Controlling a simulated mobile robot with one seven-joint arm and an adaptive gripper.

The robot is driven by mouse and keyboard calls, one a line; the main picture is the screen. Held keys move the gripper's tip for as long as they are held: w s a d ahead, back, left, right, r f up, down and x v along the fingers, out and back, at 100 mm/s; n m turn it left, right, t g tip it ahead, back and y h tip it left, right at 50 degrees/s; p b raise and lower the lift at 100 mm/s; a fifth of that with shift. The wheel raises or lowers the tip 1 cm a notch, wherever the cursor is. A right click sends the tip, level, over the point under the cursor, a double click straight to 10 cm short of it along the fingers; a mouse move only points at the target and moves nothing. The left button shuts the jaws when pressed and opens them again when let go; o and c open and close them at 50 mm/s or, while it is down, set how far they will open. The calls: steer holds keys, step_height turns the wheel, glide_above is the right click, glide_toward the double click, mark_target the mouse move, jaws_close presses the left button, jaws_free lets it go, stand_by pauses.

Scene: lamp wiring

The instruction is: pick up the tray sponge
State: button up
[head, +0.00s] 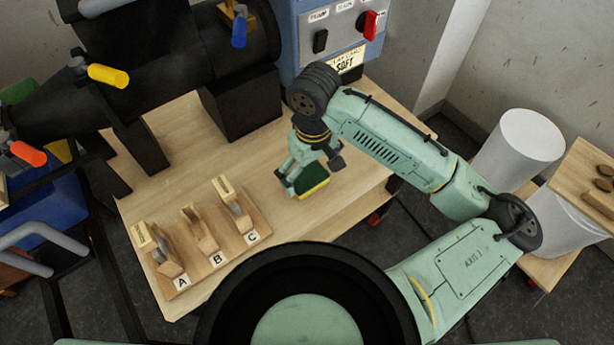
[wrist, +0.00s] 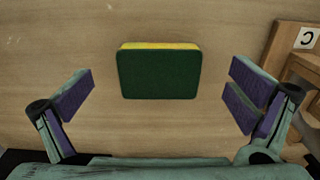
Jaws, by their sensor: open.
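The sponge (head: 313,181) lies flat on the wooden table, with a dark green top and a yellow side. It also shows in the wrist view (wrist: 160,74), upper centre, with its yellow edge on the far side. My gripper (head: 308,172) is above the table at the sponge, partly covering it in the head view. In the wrist view my gripper (wrist: 162,95) has its purple-padded fingers wide apart, one on each side of the sponge. Neither finger touches it, and nothing is between the pads except the sponge below or ahead. The exact height gap cannot be told.
A wooden board (head: 196,258) with labelled stands A, B and C is left of the sponge; its C label (wrist: 306,38) shows at the wrist view's right. A dark machine (head: 190,60) and a blue control box (head: 345,35) stand behind. Bare table surrounds the sponge.

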mark_target(311, 181)
steer(key=shift+w+f, duration=0.1)
steer(key=shift+f, duration=1.7)
steer(key=shift+c, duration=0.6)
steer(key=c, duration=0.7)
steer(key=shift+a+r, duration=0.1)
